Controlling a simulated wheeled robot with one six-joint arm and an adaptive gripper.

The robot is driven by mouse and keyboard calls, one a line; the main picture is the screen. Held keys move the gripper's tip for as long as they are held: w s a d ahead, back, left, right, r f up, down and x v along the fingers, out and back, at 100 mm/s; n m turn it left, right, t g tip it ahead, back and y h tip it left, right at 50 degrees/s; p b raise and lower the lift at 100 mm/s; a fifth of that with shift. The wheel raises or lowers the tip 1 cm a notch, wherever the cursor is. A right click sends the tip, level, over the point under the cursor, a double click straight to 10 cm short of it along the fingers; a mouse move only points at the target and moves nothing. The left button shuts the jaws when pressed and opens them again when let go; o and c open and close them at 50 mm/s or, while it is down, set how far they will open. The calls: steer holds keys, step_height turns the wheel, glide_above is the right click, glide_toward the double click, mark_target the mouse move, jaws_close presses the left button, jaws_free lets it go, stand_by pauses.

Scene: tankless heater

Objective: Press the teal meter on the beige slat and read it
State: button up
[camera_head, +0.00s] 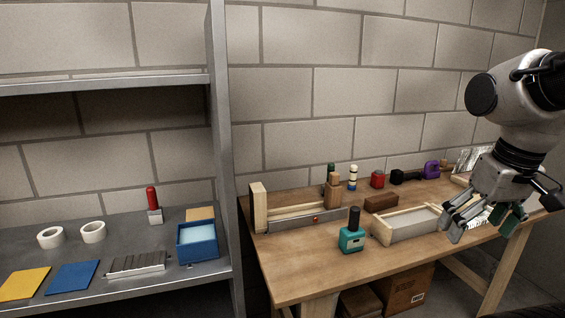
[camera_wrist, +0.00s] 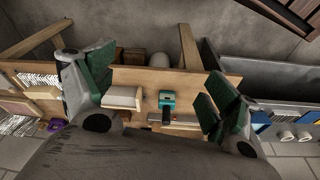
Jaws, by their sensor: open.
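The teal meter (camera_head: 351,240) stands upright on the wooden table near its front edge, with a dark handle-like top. It also shows in the wrist view (camera_wrist: 167,97), between my fingers but well away from them. Pale beige wooden slats (camera_head: 290,210) lie at the table's left end, behind a grey rail; I cannot tell which one is the beige slat. My gripper (camera_head: 480,216) is open and empty above the right part of the table, right of the meter. Its two green-padded fingers are spread wide in the wrist view (camera_wrist: 150,88). The meter's reading is not legible.
A pale-rimmed tray (camera_head: 408,226) stands between the meter and my gripper. A brown block (camera_head: 381,202), a red item (camera_head: 377,179) and a purple item (camera_head: 432,169) are behind. A grey shelf (camera_head: 219,130) with a blue box (camera_head: 197,243) stands left. The table front has bare space.

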steer(key=r, duration=0.1)
steer(key=s+d+r+t, duration=0.1)
steer(key=shift+s+d+r+m+t, duration=0.3)
steer(key=shift+s+r+m+t, duration=0.1)
stand_by(3.0)
